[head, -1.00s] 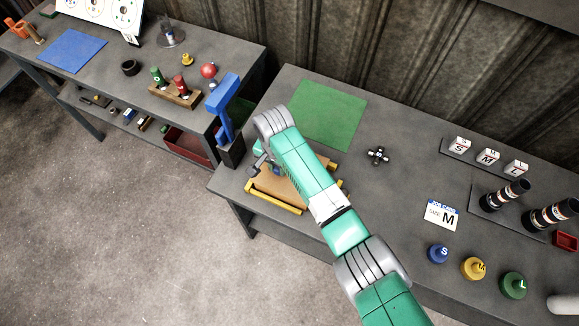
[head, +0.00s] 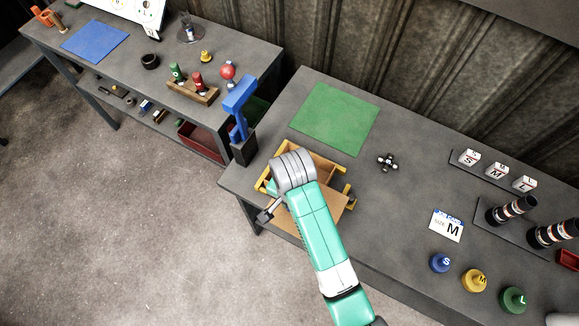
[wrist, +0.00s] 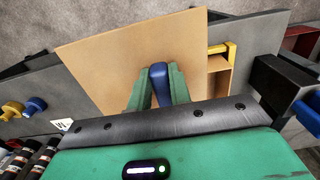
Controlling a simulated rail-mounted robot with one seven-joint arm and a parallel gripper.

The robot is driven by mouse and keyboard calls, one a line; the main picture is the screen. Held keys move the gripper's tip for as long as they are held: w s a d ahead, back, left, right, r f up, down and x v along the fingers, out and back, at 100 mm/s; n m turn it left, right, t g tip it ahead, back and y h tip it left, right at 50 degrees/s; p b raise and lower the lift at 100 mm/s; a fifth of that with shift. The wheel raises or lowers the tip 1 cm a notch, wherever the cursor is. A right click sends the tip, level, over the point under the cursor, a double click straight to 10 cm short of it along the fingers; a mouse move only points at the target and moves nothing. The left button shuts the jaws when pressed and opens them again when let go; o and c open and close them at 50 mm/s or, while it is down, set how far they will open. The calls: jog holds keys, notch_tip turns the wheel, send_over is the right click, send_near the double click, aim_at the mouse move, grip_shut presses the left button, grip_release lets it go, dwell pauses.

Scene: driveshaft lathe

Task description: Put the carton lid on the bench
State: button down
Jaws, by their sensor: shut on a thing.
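The carton lid (head: 335,207) is a flat tan board, partly under my arm in the head view. It also shows large in the wrist view (wrist: 105,60). My gripper (wrist: 160,78) is shut on the lid's blue handle (wrist: 160,88), with a green finger on each side. The lid is shifted towards the front of the bench (head: 400,220), off much of the carton (head: 323,165). The carton is a tan box with yellow edges, and its open inside shows behind my wrist. Whether the lid touches anything below is hidden.
A green mat (head: 335,118) lies behind the carton. A blue upright tool in a black block (head: 243,150) stands to its left. A small dark cross-shaped part (head: 387,161) and a job card (head: 447,225) lie to the right. Bare bench top lies between them.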

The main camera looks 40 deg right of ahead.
jog(key=shift+s+a+r, duration=0.2)
jog(key=shift+s+a, duration=0.9)
jog(key=shift+s, duration=0.25)
